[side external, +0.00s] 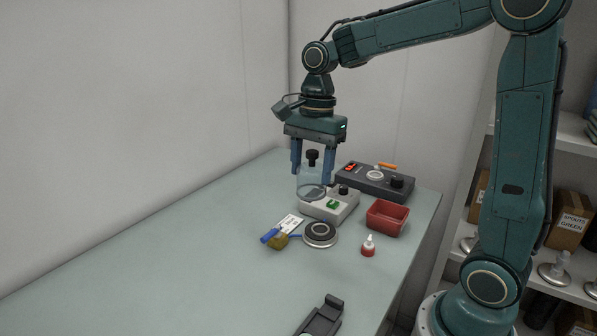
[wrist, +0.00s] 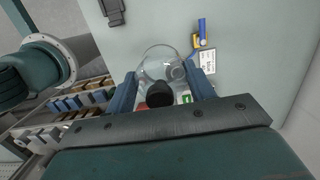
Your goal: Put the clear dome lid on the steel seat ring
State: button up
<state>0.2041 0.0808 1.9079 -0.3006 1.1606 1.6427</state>
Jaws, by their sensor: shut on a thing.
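The clear dome lid (side external: 311,188) with its black knob (side external: 312,158) is in the side view, between the two blue fingers of my gripper (side external: 312,176). My gripper is shut on the lid and holds it roughly upright above the table. In the wrist view the clear lid (wrist: 153,65) and dark knob (wrist: 159,95) sit between the fingers (wrist: 163,90). The steel seat ring (side external: 320,229), a round disc with a dark centre, lies on the table in front of the lid, apart from it. In the wrist view the ring is seen only unclearly, through the lid.
A dark control box (side external: 375,183), red bin (side external: 387,218) and red-and-white bottle (side external: 368,245) are to the right. The left table is clear.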

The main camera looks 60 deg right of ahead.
jog(key=w+d+f+m, duration=0.3)
jog(key=d+f+m, duration=0.1)
jog(key=d+f, duration=0.5)
jog(key=shift+d+f, duration=0.4)
jog(key=shift+f, duration=0.25)
jog(key=shift+f, duration=0.8)
jog(key=shift+f, duration=0.1)
jog(key=shift+f, duration=0.75)
jog(key=shift+f, duration=0.7)
dwell(0.3)
jog(key=shift+f, duration=0.6)
jog(key=shift+f, duration=0.65)
dwell(1.3)
